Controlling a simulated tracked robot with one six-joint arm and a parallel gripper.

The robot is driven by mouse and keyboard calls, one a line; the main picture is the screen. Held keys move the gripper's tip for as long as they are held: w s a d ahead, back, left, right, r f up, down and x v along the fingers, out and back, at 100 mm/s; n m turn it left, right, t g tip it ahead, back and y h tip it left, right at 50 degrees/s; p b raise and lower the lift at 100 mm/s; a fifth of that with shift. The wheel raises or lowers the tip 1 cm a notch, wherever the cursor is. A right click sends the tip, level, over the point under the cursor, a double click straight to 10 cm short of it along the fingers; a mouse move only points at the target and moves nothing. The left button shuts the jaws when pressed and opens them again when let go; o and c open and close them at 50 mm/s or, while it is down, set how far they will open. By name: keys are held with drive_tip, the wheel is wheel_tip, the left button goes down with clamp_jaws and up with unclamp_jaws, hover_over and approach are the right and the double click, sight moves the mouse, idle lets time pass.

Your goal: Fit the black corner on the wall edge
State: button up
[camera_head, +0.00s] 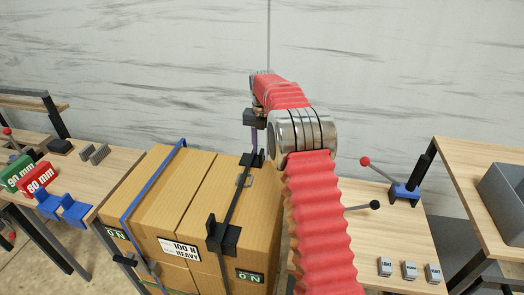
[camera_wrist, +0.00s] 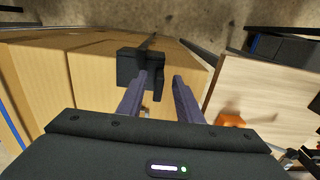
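A black corner (camera_head: 252,160) sits at the far, wall-side top edge of the carton stack (camera_head: 175,195), at the end of a black strap (camera_head: 237,192). A second black corner (camera_head: 223,236) sits on the near top edge of the same strap. My gripper (camera_head: 255,140) is above the wall-side corner, fingers pointing down. In the wrist view my gripper (camera_wrist: 167,78) has its two purple fingers apart. A black corner (camera_wrist: 138,68) shows just beyond the left finger, partly overlapped by it. I cannot tell whether they touch.
A blue strap (camera_head: 150,183) runs over the cartons at left. A table with red and green blocks (camera_head: 37,178) stands left. A table at right holds a red-knobbed lever (camera_head: 400,192) and small labelled blocks (camera_head: 409,270). A grey bin (camera_head: 505,195) is at far right. The wall is close behind.

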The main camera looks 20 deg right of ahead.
wheel_tip(320, 180, up, 12)
drive_tip(key=shift+f, duration=0.15)
idle(0.3)
idle(0.8)
